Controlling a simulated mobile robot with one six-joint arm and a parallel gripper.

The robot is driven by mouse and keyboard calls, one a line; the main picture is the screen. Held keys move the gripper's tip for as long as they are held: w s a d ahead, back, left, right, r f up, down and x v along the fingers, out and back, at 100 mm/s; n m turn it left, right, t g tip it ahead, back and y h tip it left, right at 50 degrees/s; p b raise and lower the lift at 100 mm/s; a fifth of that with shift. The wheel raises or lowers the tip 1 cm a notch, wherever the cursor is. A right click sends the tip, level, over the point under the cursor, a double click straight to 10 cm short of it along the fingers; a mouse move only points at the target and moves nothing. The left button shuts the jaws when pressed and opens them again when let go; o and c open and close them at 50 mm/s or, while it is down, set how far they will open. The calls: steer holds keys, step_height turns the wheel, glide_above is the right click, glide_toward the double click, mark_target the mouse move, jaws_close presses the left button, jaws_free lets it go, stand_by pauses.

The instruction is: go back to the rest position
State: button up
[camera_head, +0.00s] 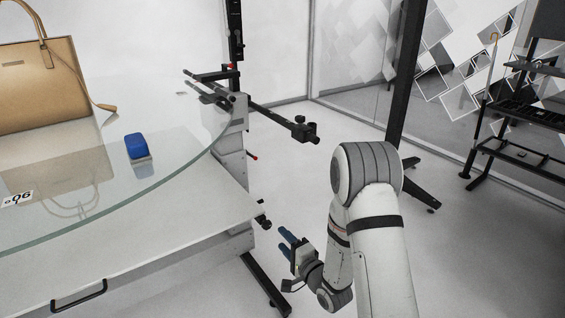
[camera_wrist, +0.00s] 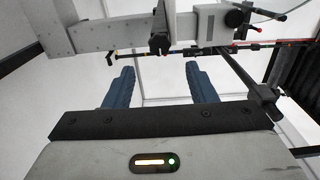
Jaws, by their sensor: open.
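My gripper (camera_head: 286,241) is at the lower middle of the head view, beside the right end of the table and apart from it. Its two blue fingers point up and left. In the wrist view my gripper (camera_wrist: 160,86) shows its fingers spread wide with nothing between them. My arm is folded, with its elbow high and the wrist hanging low.
A glass turntable (camera_head: 95,222) on a white table (camera_head: 150,250) carries a tan handbag (camera_head: 40,85) and a blue object (camera_head: 137,146) on a small base. A dark stand (camera_head: 236,40) with a horizontal bar (camera_head: 280,119) rises behind. A black rack (camera_head: 520,110) stands far right. Floor between is clear.

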steer(key=s+d+r+n+g+h+p, duration=0.2)
steer(key=d+r+n+h+p, duration=0.25)
steer(key=r, duration=0.65)
steer(key=s+d+r+n+g+h+p, duration=0.1)
steer(key=s+d+r+g+h+p, duration=0.2)
steer(key=d+r+p, duration=0.6)
steer(key=s+r+n+g+h+p, duration=0.2)
steer(key=s+r+n+g+p, duration=0.3)
steer(key=s+r, duration=1.4)
steer(key=s+g+p, duration=0.2)
steer(key=s+p, duration=0.1)
steer(key=p, duration=0.1)
steer(key=shift+s+r+n, duration=0.15)
steer(key=shift+s+n, duration=0.2)
steer(key=shift+s, duration=0.05)
steer(key=shift+d+h, duration=0.1)
steer(key=shift+h, duration=0.15)
